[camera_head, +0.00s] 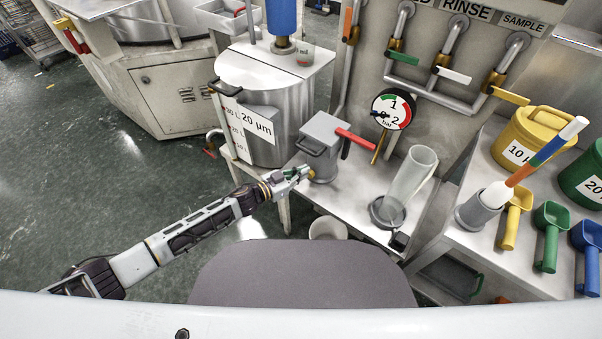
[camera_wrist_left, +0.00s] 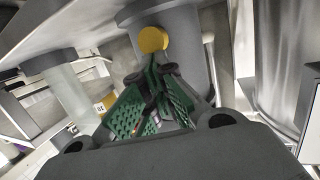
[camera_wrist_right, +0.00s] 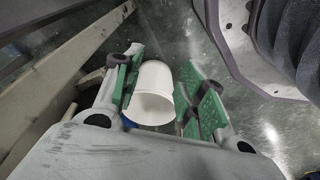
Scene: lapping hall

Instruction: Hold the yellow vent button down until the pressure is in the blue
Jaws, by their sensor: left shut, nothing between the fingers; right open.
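The yellow vent button (camera_wrist_left: 153,39) sits on a grey cylindrical vessel in the left wrist view. In the head view the button (camera_head: 311,174) is a small yellow spot low on the grey vessel (camera_head: 322,133) with a red handle. My left gripper (camera_head: 302,172) is shut and empty, its green fingertips (camera_wrist_left: 155,68) at the button's lower edge. I cannot tell whether they touch or press it. The round pressure gauge (camera_head: 393,110) shows green and red bands and a dark left part; its needle is too small to read surely. My right gripper (camera_wrist_right: 157,90) is open.
A white bin (camera_wrist_right: 152,95) shows between and beyond the right fingers; it also stands below the bench in the head view (camera_head: 328,229). A clear cylinder (camera_head: 411,180) stands right of the vessel. A steel tank (camera_head: 268,90) stands to the left.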

